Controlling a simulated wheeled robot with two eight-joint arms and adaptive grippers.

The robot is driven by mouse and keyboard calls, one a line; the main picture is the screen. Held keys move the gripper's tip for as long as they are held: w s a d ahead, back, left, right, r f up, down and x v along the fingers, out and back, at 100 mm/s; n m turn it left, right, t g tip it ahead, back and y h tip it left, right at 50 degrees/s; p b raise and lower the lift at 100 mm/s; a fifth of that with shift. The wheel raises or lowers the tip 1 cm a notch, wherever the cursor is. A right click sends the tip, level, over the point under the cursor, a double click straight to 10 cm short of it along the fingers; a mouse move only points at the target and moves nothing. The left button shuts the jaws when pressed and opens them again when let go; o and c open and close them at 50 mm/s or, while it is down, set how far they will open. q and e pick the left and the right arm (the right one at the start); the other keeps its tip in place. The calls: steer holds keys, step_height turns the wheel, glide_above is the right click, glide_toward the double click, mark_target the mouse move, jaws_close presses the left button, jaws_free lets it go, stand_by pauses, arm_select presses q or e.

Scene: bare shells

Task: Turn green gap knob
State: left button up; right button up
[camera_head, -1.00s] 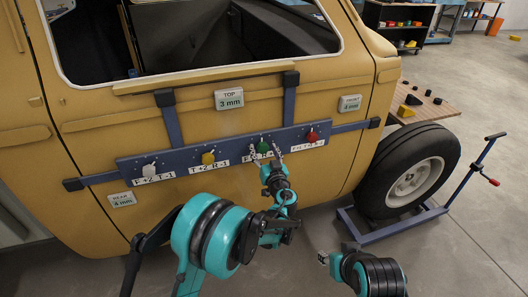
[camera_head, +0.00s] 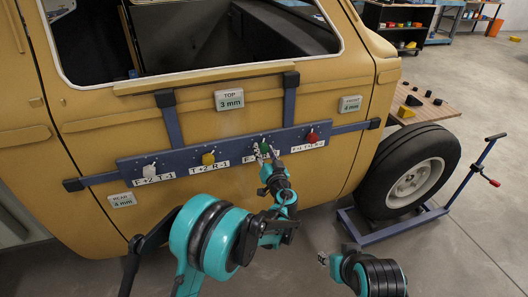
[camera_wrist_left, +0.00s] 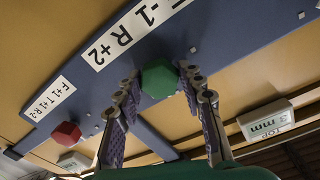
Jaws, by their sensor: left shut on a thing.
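The green knob (camera_head: 264,147) sits on the blue bar (camera_head: 231,151) across the yellow door, third from the left. My left gripper (camera_head: 267,157) reaches up to it from below. In the left wrist view the green knob (camera_wrist_left: 159,80) has six sides and lies between the tips of my left gripper (camera_wrist_left: 166,92), which is shut on it. The label at this knob is partly covered in the head view; in the left wrist view it ends in "-1 R+2".
White (camera_head: 149,170), yellow (camera_head: 208,158) and red (camera_head: 312,136) knobs share the bar. A TOP display (camera_head: 229,99) reads 3 mm; FRONT (camera_head: 350,104) and REAR (camera_head: 122,200) displays flank it. A wheel (camera_head: 412,176) and a blue stand (camera_head: 395,228) are at right.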

arm_select(q)
steer(key=m, duration=0.5)
steer(key=shift+m, duration=0.4)
stand_by(0.4)
steer(key=o, duration=1.1)
steer(key=v, duration=1.2)
steer(key=shift+d+r, duration=0.1)
steer(key=shift+r, duration=0.05)
